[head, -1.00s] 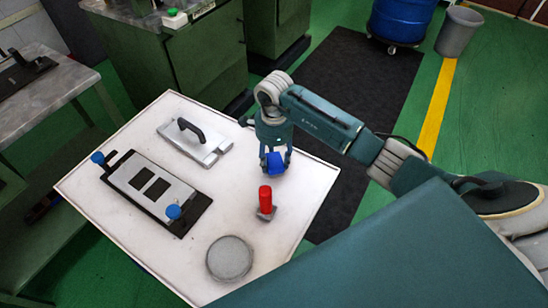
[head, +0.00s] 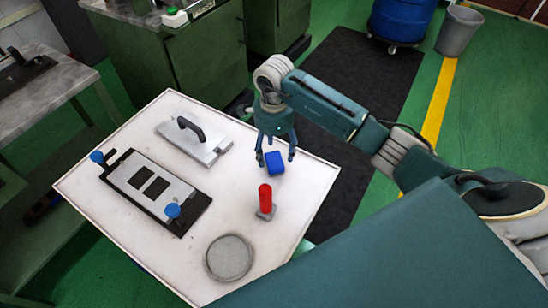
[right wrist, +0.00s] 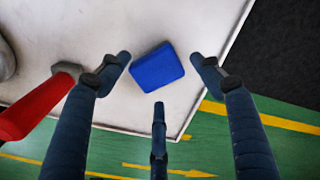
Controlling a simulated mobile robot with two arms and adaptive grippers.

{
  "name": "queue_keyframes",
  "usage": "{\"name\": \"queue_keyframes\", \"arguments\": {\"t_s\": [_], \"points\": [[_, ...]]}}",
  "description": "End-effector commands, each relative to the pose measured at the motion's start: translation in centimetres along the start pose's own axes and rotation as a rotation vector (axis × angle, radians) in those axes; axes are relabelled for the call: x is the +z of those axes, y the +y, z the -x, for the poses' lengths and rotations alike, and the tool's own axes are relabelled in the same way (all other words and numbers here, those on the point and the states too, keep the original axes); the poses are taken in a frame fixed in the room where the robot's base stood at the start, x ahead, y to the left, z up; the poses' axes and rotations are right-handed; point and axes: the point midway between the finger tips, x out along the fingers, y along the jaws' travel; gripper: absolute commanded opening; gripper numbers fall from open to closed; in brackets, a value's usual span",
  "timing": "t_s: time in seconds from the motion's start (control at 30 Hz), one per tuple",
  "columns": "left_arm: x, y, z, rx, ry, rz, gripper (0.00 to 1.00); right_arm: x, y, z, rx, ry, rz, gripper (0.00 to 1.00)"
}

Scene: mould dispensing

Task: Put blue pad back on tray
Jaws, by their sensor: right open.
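The blue pad (head: 274,163) lies on the white tray (head: 215,115), near its right side. In the right wrist view the pad (right wrist: 157,67) rests on the tray surface (right wrist: 100,25), close to the tray's edge. My right gripper (head: 275,158) is open, with its fingers spread around and above the pad. In the right wrist view the fingertips (right wrist: 160,75) are apart from the pad, with gaps on both sides. My left gripper is in neither view.
A red-handled tool (head: 265,200) stands near the pad, with a round grey disc (head: 229,257) at the front. A black-handled metal plate (head: 195,142) and a mould with blue knobs (head: 150,190) lie to the left. The lower right of the tray is hidden by my body.

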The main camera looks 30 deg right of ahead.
Motion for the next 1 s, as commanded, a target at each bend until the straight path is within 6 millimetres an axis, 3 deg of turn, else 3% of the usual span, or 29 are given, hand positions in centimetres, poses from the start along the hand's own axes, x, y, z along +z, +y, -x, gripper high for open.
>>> {"name": "queue_keyframes", "arguments": {"t_s": [0.2,0.4,0.57,1.0], "points": [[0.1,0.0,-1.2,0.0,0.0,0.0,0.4,0.0,-0.2,4.8,-0.006,-0.001,0.001,0.65],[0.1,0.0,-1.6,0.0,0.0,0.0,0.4,0.0,-0.1,7.7,-0.003,-0.001,0.0,0.65],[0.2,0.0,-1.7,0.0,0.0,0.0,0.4,0.0,0.0,8.6,0.0,0.0,-0.001,0.65],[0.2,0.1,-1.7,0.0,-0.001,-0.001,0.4,0.0,0.0,8.6,0.0,0.0,-0.001,0.65]]}}
